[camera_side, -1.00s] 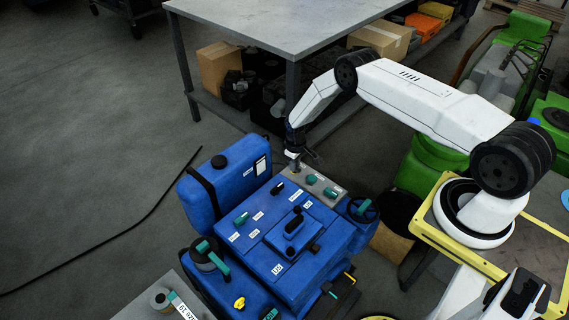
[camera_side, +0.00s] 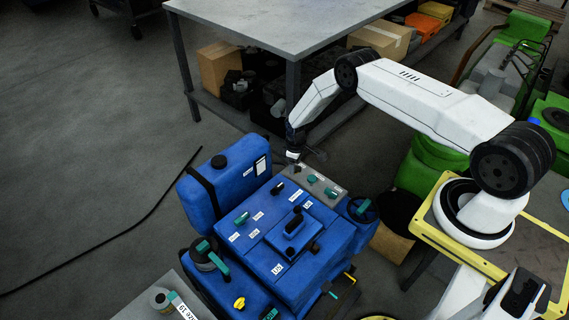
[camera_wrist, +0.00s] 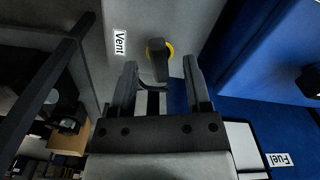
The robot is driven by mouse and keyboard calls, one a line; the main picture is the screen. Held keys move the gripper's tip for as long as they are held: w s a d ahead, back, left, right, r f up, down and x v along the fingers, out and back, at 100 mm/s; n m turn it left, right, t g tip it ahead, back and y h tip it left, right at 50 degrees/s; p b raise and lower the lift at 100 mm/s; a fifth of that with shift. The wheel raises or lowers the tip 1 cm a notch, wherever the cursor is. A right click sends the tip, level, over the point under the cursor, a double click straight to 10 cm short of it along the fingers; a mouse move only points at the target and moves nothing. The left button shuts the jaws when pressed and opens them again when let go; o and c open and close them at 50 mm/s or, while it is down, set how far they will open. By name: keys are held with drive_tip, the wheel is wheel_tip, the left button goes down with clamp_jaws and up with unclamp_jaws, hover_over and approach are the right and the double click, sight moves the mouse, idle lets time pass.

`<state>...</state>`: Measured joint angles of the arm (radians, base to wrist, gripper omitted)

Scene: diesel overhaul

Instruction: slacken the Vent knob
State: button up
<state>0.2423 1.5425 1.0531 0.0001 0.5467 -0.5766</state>
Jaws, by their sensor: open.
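The Vent knob (camera_wrist: 158,58) is a dark, elongated knob over a yellow ring. It sits on a grey face beside a white "Vent" label (camera_wrist: 119,42). In the wrist view my gripper (camera_wrist: 160,65) is open, with one finger on each side of the knob's lower end in the picture. I cannot tell whether the fingertips reach down beside the knob, and no contact shows. In the side view my gripper (camera_side: 299,158) is above the far end of the grey panel (camera_side: 324,197) on the blue engine (camera_side: 255,240). I cannot make out the Vent knob there.
Teal knobs (camera_side: 312,179) stand on the same panel. A blue tank (camera_side: 228,176) with a black cap stands left of the gripper. A grey workbench (camera_side: 285,25) stands behind. A "Fuel" label (camera_wrist: 277,160) shows in the wrist view.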

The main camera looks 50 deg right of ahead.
drive_tip(key=shift+r, duration=2.75)
drive_tip(key=shift+r, duration=2)
drive_tip(key=shift+r, duration=0.1)
